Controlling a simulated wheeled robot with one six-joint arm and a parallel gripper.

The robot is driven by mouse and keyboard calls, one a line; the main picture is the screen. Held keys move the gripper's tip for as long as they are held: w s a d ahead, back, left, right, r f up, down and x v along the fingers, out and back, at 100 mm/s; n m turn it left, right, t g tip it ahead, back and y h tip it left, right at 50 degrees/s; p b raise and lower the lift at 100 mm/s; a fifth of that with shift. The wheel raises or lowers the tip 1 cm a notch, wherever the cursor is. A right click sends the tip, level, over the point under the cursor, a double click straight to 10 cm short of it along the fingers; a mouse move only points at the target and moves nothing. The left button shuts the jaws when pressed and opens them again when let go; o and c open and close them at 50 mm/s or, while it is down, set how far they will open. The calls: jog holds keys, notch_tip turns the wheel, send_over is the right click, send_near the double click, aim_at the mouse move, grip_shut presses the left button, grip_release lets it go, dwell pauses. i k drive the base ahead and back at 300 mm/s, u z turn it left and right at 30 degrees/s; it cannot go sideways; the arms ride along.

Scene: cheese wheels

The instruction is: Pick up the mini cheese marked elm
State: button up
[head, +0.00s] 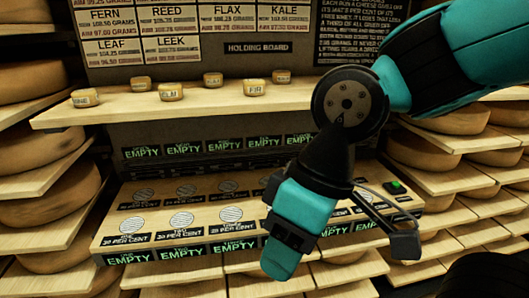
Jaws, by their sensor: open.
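Several small labelled mini cheeses stand apart on the wooden holding shelf. The one whose small label seems to read elm (171,91) is left of centre near the shelf's front edge, upright. My gripper (401,240) shows only in part, as thin bars and a dark block beside my teal wrist, low and right of the cheeses. It is open, well away from the elm cheese, and nothing is seen in it. My wrist hides the rest of it.
Other mini cheeses flank it: one at the far left (85,97), one just behind left (141,84), and FIR (254,87) to the right. A slotted counter (125,240) with EMPTY labels lies below. Large cheese wheels (40,138) fill racks on both sides.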

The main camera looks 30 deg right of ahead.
aim_at(169, 91)
jog(key=z, duration=0.95)
jog(key=k, duration=1)
jog(key=u, duration=1.55)
jog(key=i, duration=1.65)
jog(key=z, duration=0.05)
